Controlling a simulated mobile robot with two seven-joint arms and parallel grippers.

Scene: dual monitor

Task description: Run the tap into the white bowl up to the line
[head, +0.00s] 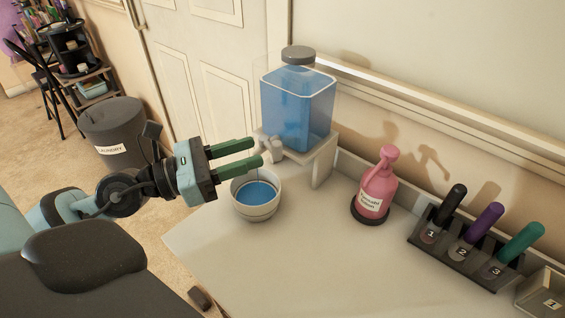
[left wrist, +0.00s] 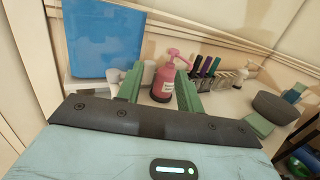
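The white bowl (head: 256,213) stands upright on the counter under the tap, with blue liquid (head: 257,193) in it. I cannot make out the fill line or the level against it. The tap (head: 273,149) is a small white fitting low on the front of the clear tank (head: 298,103), which holds blue liquid. My left gripper (head: 257,152) is open, its two green fingers apart and pointing at the tap, just above the bowl's far rim. Whether they touch the tap is unclear. The left wrist view shows the fingers apart (left wrist: 160,70). My right gripper is not in view.
The tank sits on a white stand (head: 323,160). To its right are a pink pump bottle (head: 377,190) and a rack (head: 465,248) with several coloured numbered pieces. A grey laundry bin (head: 112,130) stands on the floor at left. The counter's front (head: 290,265) is clear.

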